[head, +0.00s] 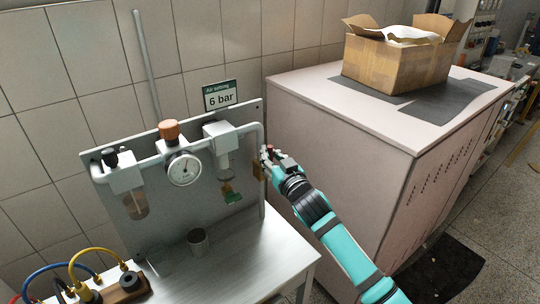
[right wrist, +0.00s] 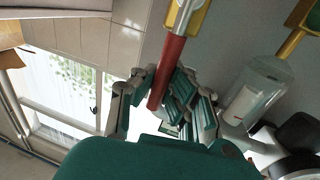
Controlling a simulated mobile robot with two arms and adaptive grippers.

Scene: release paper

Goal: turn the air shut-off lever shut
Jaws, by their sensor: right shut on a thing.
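The air shut-off lever has a red grip (right wrist: 169,68), seen in the right wrist view between my right gripper's fingers. Its metal shank runs up to a yellow brass valve body (right wrist: 199,18). My right gripper (right wrist: 165,105) is shut on the red grip. In the head view, my right gripper (head: 268,155) is at the right end of the air panel (head: 170,215), beside the down pipe, and mostly hides the lever. My left gripper is not in view.
The panel carries a gauge (head: 184,169), a brown-orange knob (head: 169,131) and filter bowls. A metal cup (head: 198,242) stands on the bench (head: 245,262). Hoses (head: 88,262) lie at the lower left. A large cabinet (head: 340,150) with an open carton (head: 396,62) stands close right.

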